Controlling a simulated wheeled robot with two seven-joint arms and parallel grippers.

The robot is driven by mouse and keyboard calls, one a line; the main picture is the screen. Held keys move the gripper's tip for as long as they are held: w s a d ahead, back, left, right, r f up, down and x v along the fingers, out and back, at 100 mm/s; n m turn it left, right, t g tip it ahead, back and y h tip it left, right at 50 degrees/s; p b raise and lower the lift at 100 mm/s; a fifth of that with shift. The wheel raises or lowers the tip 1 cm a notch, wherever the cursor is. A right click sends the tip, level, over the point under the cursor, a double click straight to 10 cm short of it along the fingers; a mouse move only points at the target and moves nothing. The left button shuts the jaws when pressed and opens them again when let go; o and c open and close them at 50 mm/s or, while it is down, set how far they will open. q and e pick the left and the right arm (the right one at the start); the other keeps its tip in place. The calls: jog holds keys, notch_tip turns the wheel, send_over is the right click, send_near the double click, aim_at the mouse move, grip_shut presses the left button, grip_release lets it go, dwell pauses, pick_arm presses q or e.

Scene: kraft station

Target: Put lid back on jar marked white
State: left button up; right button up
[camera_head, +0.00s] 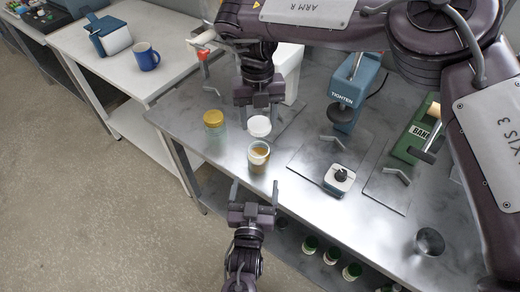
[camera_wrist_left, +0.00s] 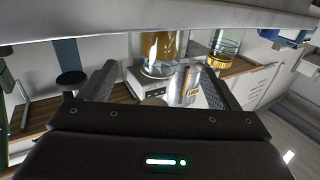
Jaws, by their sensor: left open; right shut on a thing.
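A clear open jar (camera_head: 259,160) with amber contents stands near the front edge of the steel table. My right gripper (camera_head: 258,108) reaches down from above and is shut on a white lid (camera_head: 260,127), just behind the jar's mouth in the picture; I cannot tell how high it is above the jar. My left gripper (camera_head: 253,192) is open and empty in front of the jar, fingers pointing at it. In the left wrist view the jar (camera_wrist_left: 160,52) shows ahead of the two spread fingers (camera_wrist_left: 160,90). Any marking on the jar is unclear.
A second jar with a yellow lid (camera_head: 213,122) stands left of the open jar. A blue press marked TIGHTEN (camera_head: 348,95), a small white device (camera_head: 339,179) and a green station (camera_head: 411,142) are to the right. A blue mug (camera_head: 146,57) stands on the white side table.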

aim_at(259, 157)
pick_arm(q)
jog(key=shift+w+r, duration=0.1)
jog(key=shift+w, duration=0.05)
pick_arm(e)
jog(key=shift+w, duration=0.15)
pick_arm(q)
jog(key=shift+s+r, duration=0.15)
jog(key=shift+s, duration=0.1)
pick_arm(e)
jog(key=shift+s+a+r, duration=0.1)
jog(key=shift+s+r, duration=0.1)
jog(key=shift+s, duration=0.25)
pick_arm(q)
jog(key=w, duration=0.8)
jog(key=w+d, duration=0.1)
jog(key=w, duration=0.3)
jog(key=shift+d, duration=0.1)
pick_arm(e)
jog(key=shift+w+f, duration=0.1)
jog(key=shift+w, duration=0.1)
pick_arm(q)
jog(key=c, duration=1.4)
jog(key=shift+c, duration=0.2)
pick_arm(e)
jog(key=shift+f, duration=2.5)
jog(key=shift+f, duration=0.1)
jog(key=shift+f, duration=0.75)
jog(key=shift+f, duration=0.6)
